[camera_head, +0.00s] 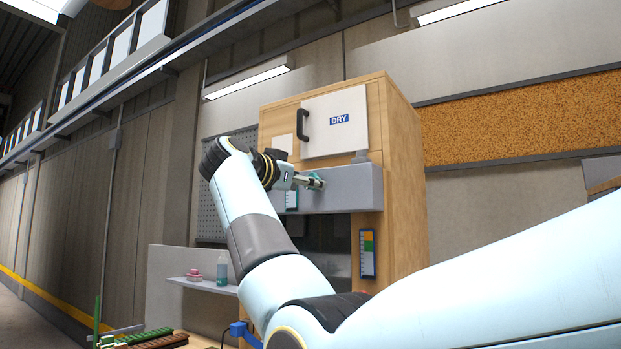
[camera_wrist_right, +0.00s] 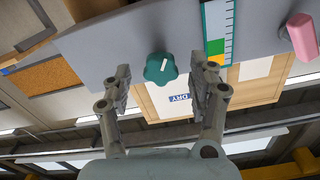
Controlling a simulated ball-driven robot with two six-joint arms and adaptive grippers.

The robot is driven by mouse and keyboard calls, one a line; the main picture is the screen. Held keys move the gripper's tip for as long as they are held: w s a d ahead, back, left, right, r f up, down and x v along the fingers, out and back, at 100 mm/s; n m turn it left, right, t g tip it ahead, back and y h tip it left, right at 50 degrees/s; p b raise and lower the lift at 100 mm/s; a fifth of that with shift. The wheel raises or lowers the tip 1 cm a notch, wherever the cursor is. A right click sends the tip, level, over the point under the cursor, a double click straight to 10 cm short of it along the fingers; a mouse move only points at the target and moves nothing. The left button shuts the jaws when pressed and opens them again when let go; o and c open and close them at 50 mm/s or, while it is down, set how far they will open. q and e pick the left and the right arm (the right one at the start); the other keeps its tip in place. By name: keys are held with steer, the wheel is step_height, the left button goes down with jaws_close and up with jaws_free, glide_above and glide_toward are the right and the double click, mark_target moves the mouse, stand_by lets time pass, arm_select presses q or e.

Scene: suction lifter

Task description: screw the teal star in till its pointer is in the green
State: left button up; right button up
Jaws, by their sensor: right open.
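The teal star (camera_wrist_right: 160,69) is a lobed knob on a grey panel (camera_wrist_right: 105,45), with a short white mark on its face. In the head view the star (camera_head: 315,181) shows on the front of the grey panel (camera_head: 345,188), partly hidden by my gripper. My right gripper (camera_wrist_right: 160,72) is open, its two fingers on either side of the star with gaps showing. How deep the fingertips reach around it I cannot tell. A scale card (camera_wrist_right: 218,32) with ticks, a green band and an orange patch is beside the star. My left gripper is out of view.
A wooden cabinet (camera_head: 402,165) with a DRY door (camera_head: 335,135) and black handle (camera_head: 303,124) stands behind. A coloured gauge strip (camera_head: 367,254) hangs lower right. A pink handle-like part (camera_wrist_right: 302,37) shows in the wrist view. A shelf (camera_head: 205,284) holds a bottle (camera_head: 222,270).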

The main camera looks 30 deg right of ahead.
steer(key=shift+x, duration=1.3)
steer(key=c, duration=1.2)
steer(key=shift+p, duration=0.3)
steer(key=shift+m, duration=0.4)
